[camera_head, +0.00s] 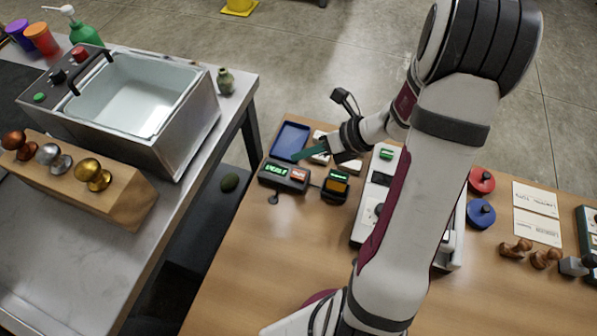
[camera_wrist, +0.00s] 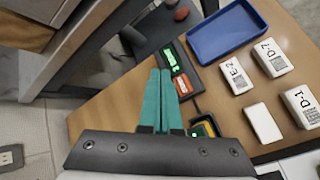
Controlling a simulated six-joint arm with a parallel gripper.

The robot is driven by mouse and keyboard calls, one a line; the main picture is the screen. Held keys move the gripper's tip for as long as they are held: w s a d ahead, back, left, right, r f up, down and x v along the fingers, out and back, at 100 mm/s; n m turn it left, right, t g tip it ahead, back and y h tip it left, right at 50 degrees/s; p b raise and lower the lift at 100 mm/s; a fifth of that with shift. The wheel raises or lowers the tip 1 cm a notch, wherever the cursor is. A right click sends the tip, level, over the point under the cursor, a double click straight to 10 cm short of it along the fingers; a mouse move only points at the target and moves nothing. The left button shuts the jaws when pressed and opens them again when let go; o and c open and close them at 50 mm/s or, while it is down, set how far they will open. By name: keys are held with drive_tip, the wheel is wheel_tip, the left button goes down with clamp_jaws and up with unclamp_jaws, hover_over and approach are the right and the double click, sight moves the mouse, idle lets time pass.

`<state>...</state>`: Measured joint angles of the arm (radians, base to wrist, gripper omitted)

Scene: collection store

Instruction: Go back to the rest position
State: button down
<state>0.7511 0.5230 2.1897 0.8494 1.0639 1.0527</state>
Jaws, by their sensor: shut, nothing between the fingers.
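My gripper (camera_wrist: 160,73) has two teal fingers, pressed together with nothing between them. In the head view the gripper (camera_head: 298,157) hangs over the far left part of the wooden table (camera_head: 270,245), just above a black device (camera_head: 283,176) with a green display. The arm reaches across the table from the lower middle. In the wrist view the fingertips lie beside the same device (camera_wrist: 176,65) in the picture. The gap in height between fingers and device cannot be told.
A blue tray (camera_wrist: 228,31) and several white labelled boxes, such as E-2 (camera_wrist: 236,75), lie nearby. A smaller device (camera_head: 335,186) stands beside the black one. Left, across a gap, a metal bench holds a basin (camera_head: 190,128) and a wooden block (camera_head: 125,205) with knobs.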

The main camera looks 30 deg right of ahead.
idle(0.6)
drive_tip(key=s+a+r+n+g+h, duration=0.1)
drive_tip(key=s+a+r+n+g, duration=0.2)
drive_tip(key=s+a+r+n, duration=0.5)
drive_tip(key=s+a+r+n+g+h, duration=0.1)
drive_tip(key=s+a+r+n+g, duration=0.15)
drive_tip(key=s+a+n, duration=0.65)
drive_tip(key=s+d+n+h, duration=0.1)
drive_tip(key=n, duration=0.3)
drive_tip(key=s+d+n+h, duration=0.1)
drive_tip(key=d+n, duration=0.1)
drive_tip(key=n, duration=0.2)
drive_tip(key=s+d+n+h, duration=0.1)
drive_tip(key=n, duration=0.3)
drive_tip(key=shift+s+d+r+g, duration=0.15)
drive_tip(key=shift+s+r+g, duration=0.1)
drive_tip(key=shift+s+r, duration=0.15)
